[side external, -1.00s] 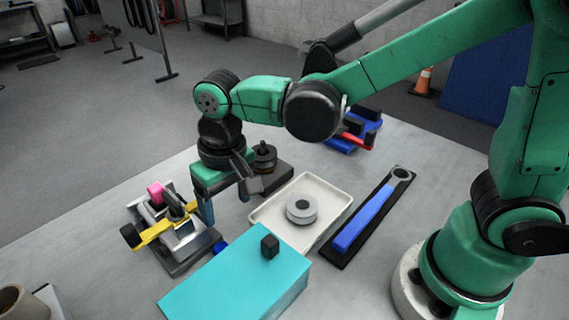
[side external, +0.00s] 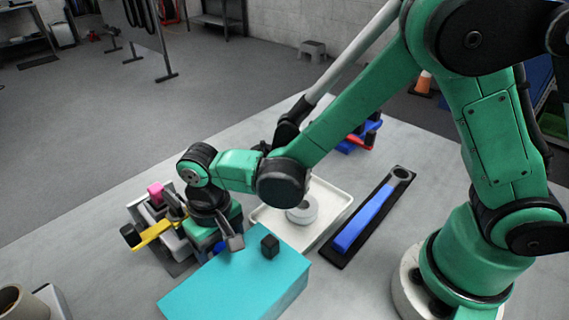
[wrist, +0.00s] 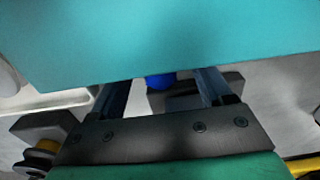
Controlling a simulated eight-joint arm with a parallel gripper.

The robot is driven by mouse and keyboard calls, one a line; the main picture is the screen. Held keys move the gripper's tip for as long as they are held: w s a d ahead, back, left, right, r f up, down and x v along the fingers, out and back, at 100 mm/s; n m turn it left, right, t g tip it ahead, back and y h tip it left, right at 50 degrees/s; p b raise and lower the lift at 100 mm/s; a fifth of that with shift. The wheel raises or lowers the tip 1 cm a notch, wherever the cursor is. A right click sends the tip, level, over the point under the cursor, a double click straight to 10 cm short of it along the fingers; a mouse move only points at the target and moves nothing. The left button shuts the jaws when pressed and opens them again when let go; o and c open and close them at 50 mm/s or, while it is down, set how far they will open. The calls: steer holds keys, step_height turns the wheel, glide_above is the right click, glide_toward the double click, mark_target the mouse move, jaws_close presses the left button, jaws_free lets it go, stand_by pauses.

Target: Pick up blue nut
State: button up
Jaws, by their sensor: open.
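The blue nut (wrist: 160,81) shows in the wrist view as a small blue piece, partly covered by the edge of the turquoise box (wrist: 170,40). My gripper (wrist: 162,92) is open. Its two fingers lie left and right of the nut in that view, with a gap to each side. The fingertips are hidden behind the box edge, so their depth against the nut cannot be told. In the side view my gripper is low between the turquoise box (side external: 240,285) and the grey fixture, and the nut is mostly hidden there.
A grey fixture with a yellow lever (side external: 155,233) and pink knob (side external: 155,190) stands close on the left. A black knob (side external: 270,246) tops the box. A white tray (side external: 330,195) holds a grey ring (side external: 302,212). A blue-handled wrench (side external: 365,220) lies right.

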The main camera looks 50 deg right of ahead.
mark_target(221, 247)
steer(key=shift+c, duration=0.2)
jaws_close()
steer(key=shift+r, duration=0.15)
step_height(221, 247, up, 20)
stand_by(0.6)
